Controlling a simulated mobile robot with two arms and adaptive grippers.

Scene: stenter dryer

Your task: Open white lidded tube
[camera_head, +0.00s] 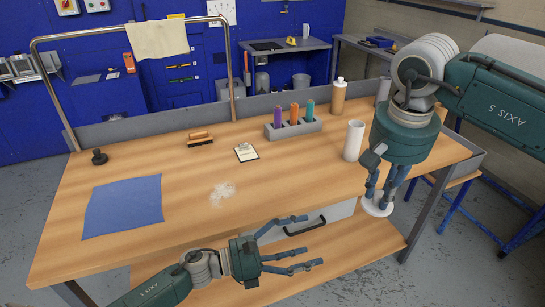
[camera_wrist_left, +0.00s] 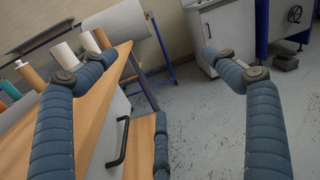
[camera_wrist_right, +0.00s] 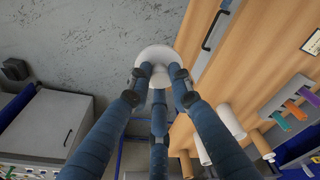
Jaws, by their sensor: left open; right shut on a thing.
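A white upright tube (camera_head: 354,140) stands on the wooden table near its right side; whether its top is open is too small to tell. My right gripper (camera_head: 379,197) is shut on a white round lid-like piece (camera_head: 377,208), held off the table's front edge, to the right of the tube and apart from it. The piece also shows between the fingertips in the right wrist view (camera_wrist_right: 154,55). My left gripper (camera_head: 300,244) is open and empty in front of the table, with its fingers pointing right.
On the wooden table (camera_head: 290,170) are a blue cloth (camera_head: 124,206), a brush (camera_head: 200,139), a small clipboard (camera_head: 246,152), a grey holder (camera_head: 293,130) with coloured tools, and a tan bottle (camera_head: 338,97). A metal rail (camera_head: 229,60) rises at the back. The table's front middle is mostly clear.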

